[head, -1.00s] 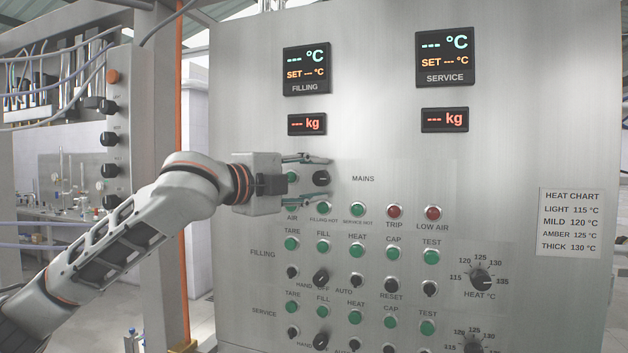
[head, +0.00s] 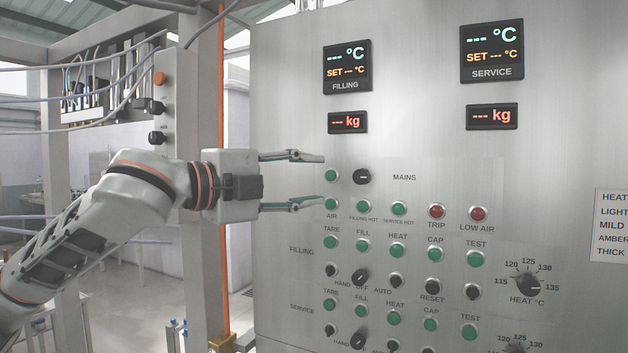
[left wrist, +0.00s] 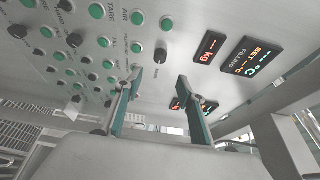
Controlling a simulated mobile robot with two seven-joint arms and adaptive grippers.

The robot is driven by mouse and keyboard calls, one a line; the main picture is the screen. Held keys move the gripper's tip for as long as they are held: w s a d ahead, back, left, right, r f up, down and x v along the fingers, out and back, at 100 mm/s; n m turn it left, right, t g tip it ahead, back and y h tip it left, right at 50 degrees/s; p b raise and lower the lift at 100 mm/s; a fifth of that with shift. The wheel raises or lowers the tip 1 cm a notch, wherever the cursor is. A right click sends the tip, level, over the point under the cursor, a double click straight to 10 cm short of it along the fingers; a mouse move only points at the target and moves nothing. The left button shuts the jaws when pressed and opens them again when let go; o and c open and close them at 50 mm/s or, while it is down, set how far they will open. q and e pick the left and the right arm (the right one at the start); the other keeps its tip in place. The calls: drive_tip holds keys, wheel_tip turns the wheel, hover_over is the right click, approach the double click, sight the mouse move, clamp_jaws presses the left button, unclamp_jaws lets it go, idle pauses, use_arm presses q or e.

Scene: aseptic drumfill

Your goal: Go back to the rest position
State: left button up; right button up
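My left gripper (head: 305,179) is open and empty in the head view, at the left part of the steel control panel (head: 420,60). Its two fingers are spread, one above the other, left of the black MAINS knob (head: 362,177) and apart from it. In the left wrist view the gripper (left wrist: 158,92) shows its fingers spread with nothing between them, and the MAINS knob (left wrist: 161,55) stands beyond them. My right gripper is not in either view.
The panel carries displays, rows of green lamps or buttons, red TRIP (head: 437,211) and LOW AIR lamps, and black knobs. A post with an orange button (head: 160,79) stands left of my gripper, beside an orange pipe (head: 221,120). Cables hang at the upper left.

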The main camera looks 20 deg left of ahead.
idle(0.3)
